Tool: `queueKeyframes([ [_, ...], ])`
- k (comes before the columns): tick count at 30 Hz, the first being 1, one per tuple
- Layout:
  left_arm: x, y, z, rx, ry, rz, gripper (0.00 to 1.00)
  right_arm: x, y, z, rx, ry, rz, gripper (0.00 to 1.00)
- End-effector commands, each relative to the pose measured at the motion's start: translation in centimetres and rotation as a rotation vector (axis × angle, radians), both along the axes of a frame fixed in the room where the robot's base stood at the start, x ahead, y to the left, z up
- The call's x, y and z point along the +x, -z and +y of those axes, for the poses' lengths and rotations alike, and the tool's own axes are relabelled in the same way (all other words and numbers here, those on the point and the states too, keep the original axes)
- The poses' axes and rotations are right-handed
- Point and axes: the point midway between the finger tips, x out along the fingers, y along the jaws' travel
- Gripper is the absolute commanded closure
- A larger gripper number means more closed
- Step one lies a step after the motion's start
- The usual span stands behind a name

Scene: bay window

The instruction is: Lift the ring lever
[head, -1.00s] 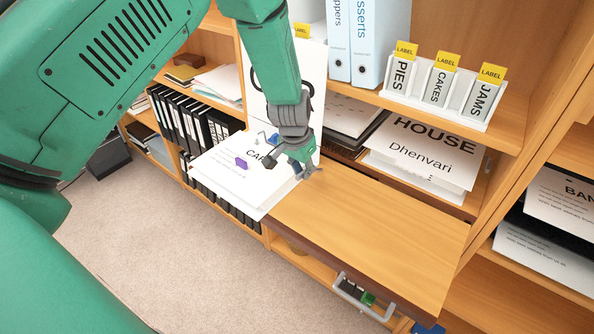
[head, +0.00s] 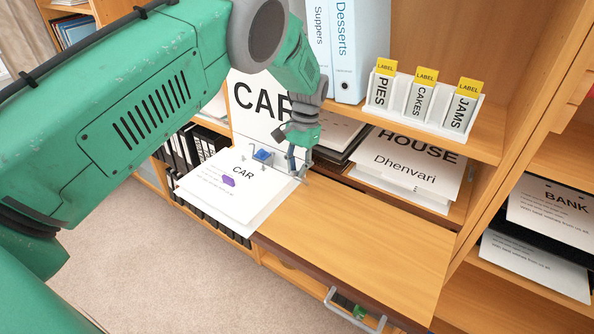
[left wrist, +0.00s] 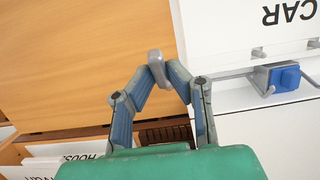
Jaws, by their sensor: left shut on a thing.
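An open ring binder with a white CAR page (head: 213,200) lies on the wooden desktop at its left end. Its metal ring mechanism has a blue block (head: 263,155), also seen in the left wrist view (left wrist: 284,76). From this block a thin grey lever rod (left wrist: 232,77) runs toward my fingers. My left gripper (head: 299,172) is beside the mechanism, at the binder's edge. In the left wrist view its fingertips (left wrist: 157,68) meet at a small grey piece, seemingly the lever's end. The fingers partly hide the lever. My right gripper is not in view.
A small purple piece (head: 228,181) lies on the page. The wooden desktop (head: 360,230) is clear to the right. Behind stand a labelled card holder (head: 420,112), a HOUSE paper stack (head: 405,165) and blue binders (head: 360,50). A grey handle (head: 350,312) sticks out below.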

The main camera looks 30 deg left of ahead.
Motion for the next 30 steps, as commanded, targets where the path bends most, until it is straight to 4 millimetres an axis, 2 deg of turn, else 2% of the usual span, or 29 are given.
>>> queueKeyframes([
  [8, 0.1, -0.1, 0.0, -0.001, 0.003, -0.001, 1.00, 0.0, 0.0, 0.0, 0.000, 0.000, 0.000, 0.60],
  [9, 0.1, -0.1, 0.0, -0.001, 0.003, -0.001, 0.84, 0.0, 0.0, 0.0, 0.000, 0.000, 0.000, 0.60],
  [10, 0.0, -0.1, -0.1, -0.001, 0.003, -0.001, 0.73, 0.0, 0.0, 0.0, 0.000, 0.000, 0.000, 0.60],
  [11, 0.0, -0.1, -0.1, -0.001, 0.003, -0.001, 0.67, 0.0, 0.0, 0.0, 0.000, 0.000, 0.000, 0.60],
  [22, 0.1, -0.4, 0.0, -0.001, 0.002, -0.002, 0.67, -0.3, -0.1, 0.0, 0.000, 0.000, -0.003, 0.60],
  [26, 0.6, -2.0, -0.1, -0.002, 0.002, -0.004, 0.67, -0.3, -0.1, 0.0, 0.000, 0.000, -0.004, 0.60],
  [30, 1.3, -4.9, -0.1, -0.001, 0.003, -0.005, 0.67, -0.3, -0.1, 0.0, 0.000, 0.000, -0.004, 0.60],
])
